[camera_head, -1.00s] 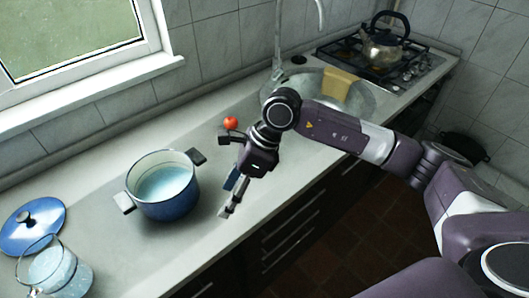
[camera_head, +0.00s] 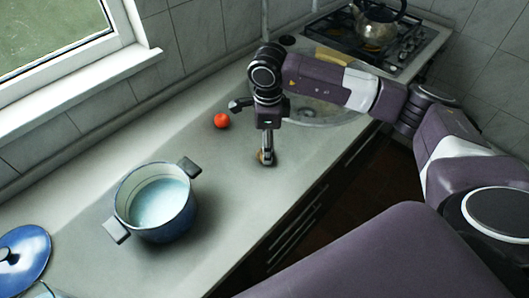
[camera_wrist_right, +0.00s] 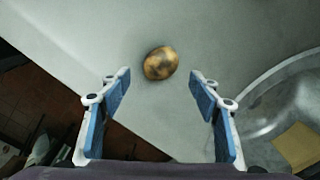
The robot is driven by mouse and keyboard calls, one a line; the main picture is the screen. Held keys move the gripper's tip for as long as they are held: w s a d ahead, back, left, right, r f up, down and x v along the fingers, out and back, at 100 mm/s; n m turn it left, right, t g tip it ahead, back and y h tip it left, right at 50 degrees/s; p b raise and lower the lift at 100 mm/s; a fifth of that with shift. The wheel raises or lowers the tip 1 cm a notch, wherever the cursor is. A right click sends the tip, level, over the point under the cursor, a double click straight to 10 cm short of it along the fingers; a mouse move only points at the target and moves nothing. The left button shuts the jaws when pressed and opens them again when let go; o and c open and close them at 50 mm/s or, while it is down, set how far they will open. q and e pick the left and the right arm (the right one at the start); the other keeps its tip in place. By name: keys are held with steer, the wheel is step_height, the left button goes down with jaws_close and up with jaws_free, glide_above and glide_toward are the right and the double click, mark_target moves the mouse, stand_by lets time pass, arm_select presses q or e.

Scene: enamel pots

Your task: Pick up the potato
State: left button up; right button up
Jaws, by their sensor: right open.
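The potato (camera_wrist_right: 160,63) is brown and mottled and lies on the grey counter. In the right wrist view it sits just beyond my right gripper (camera_wrist_right: 160,84), roughly centred between the two blue-padded fingers, which are spread wide and empty. In the head view my right gripper (camera_head: 267,157) points down over the potato (camera_head: 262,158), which is mostly hidden behind it. My left gripper is not in either view.
A blue pot (camera_head: 166,222) with light contents stands left on the counter. A red tomato-like object (camera_head: 221,121) lies near the wrist. A sink (camera_head: 325,113) and stove (camera_head: 385,45) are behind right; a blue lid (camera_head: 25,255) is at lower left.

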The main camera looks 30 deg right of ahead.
steer(key=f, duration=0.2)
steer(key=f+p, duration=0.1)
steer(key=f, duration=0.1)
steer(key=shift+w, duration=0.2)
steer(key=shift+f, duration=0.3)
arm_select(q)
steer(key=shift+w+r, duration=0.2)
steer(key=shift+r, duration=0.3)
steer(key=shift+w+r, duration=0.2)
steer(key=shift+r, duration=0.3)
arm_select(e)
steer(key=c, duration=1.3)
steer(key=shift+r, duration=0.1)
